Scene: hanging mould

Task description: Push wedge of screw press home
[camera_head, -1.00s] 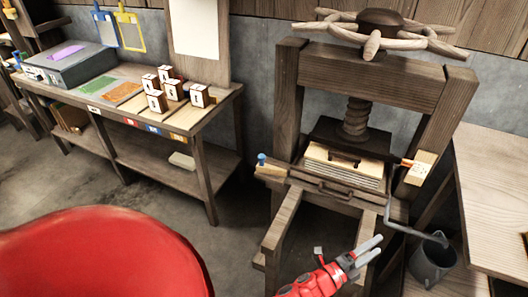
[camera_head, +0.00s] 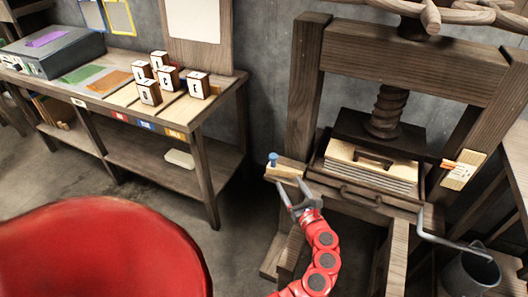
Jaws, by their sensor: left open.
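The screw press (camera_head: 424,64) stands at the right, with a dark wooden frame and a thick vertical screw. A small light-wood wedge (camera_head: 289,171) with a blue knob (camera_head: 273,159) sticks out from the left side of the press at bed height. My left gripper (camera_head: 287,183) is open, its two grey fingers pointing up just in front of the wedge, seemingly one toward each end. I cannot tell whether they touch it. A pale stack with a dark handle (camera_head: 374,162) sits under the screw. My right gripper is not in view.
A workbench (camera_head: 221,86) at the left carries lettered blocks (camera_head: 197,85) and a grey box (camera_head: 50,54). A light plate with an orange pointer (camera_head: 463,169) is on the right post. A crank rod (camera_head: 447,240) and a bucket (camera_head: 471,273) are at lower right.

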